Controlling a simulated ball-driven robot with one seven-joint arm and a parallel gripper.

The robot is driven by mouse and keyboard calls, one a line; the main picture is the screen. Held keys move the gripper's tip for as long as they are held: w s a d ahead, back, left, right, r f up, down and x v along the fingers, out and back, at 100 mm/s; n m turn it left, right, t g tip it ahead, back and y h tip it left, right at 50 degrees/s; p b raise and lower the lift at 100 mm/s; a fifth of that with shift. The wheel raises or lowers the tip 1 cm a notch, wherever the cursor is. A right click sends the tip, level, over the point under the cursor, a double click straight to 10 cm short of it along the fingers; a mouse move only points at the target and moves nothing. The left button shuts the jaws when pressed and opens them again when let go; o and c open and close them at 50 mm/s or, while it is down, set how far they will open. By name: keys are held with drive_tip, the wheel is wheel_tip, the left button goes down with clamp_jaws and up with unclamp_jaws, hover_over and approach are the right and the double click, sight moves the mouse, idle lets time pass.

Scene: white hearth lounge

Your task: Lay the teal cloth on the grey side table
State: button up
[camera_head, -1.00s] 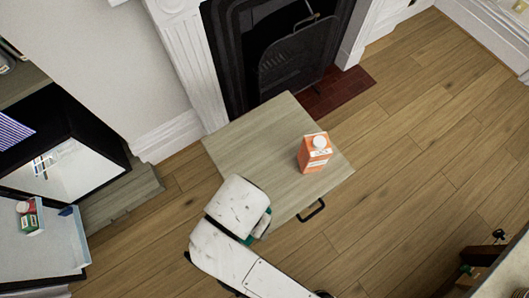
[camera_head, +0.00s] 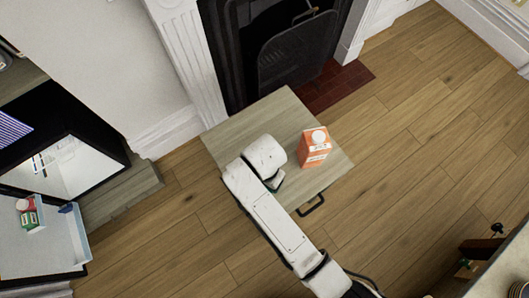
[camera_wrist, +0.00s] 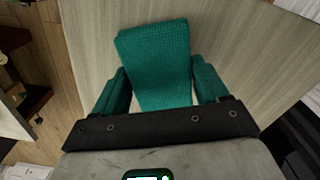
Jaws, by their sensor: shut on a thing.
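The grey side table (camera_head: 232,132) is a pale, wood-grained square top in front of the fireplace. My gripper (camera_wrist: 158,72) is over the table, shut on the teal cloth (camera_wrist: 155,45). The cloth is a folded, textured strip between the two fingers, extending past their tips in the wrist view. The table surface (camera_wrist: 235,50) shows behind and beside it. I cannot tell whether the cloth touches the tabletop.
An orange and white carton (camera_head: 314,150) stands on the table, just right of my gripper. A black handle (camera_head: 312,206) sticks out from the table's front side. A black fireplace (camera_head: 290,50) is behind. Wooden floor is open to the right.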

drive_tip(key=shift+f, duration=0.25)
drive_tip(key=shift+f, duration=0.15)
drive_tip(key=o, duration=0.9)
drive_tip(key=shift+o, duration=0.2)
wheel_tip(320, 180, up, 12)
